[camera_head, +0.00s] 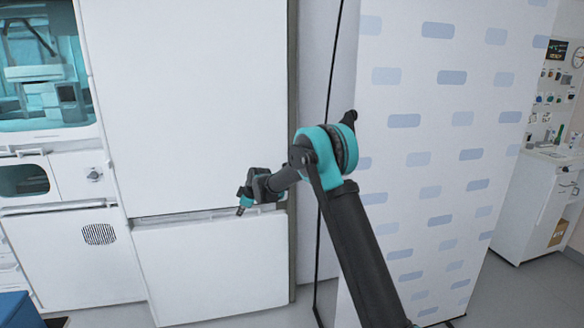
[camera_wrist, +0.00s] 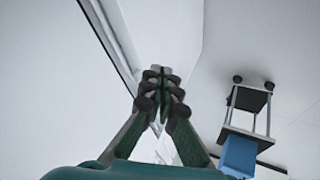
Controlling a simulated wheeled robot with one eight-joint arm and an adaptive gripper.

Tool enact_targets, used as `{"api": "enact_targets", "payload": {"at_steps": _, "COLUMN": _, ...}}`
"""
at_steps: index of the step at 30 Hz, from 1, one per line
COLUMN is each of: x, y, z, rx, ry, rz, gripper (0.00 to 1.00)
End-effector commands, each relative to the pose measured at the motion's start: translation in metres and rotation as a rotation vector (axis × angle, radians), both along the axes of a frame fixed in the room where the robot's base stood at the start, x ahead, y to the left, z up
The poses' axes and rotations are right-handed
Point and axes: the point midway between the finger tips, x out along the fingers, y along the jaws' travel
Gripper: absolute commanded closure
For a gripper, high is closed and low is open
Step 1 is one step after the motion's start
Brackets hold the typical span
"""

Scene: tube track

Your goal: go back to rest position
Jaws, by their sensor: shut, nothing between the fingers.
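My gripper (camera_head: 241,205) is at the end of my bent arm, in front of the white cabinet (camera_head: 205,262), near the seam between its upper and lower panels. In the wrist view my gripper (camera_wrist: 162,75) has its fingers together, with nothing between them. Whether the fingertips touch the cabinet cannot be told. No rest position is marked in either view.
A white partition with blue rectangles (camera_head: 440,150) stands close to the right of my arm. A machine with a teal-lit window (camera_head: 45,75) is at the left. A dark wheeled cart (camera_wrist: 250,100) with a blue item (camera_wrist: 238,157) shows in the wrist view. A counter (camera_head: 540,200) stands far right.

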Motion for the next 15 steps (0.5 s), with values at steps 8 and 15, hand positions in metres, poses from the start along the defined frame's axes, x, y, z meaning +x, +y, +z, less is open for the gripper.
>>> {"api": "enact_targets", "payload": {"at_steps": 8, "x": -0.058, "y": -0.132, "z": 0.046, "rx": 0.028, "ry": 0.105, "rz": -0.293, "gripper": 1.00}}
{"api": "enact_targets", "payload": {"at_steps": 15, "x": -0.132, "y": -0.232, "z": 0.065, "rx": 0.059, "ry": 0.184, "rz": -0.550, "gripper": 1.00}}
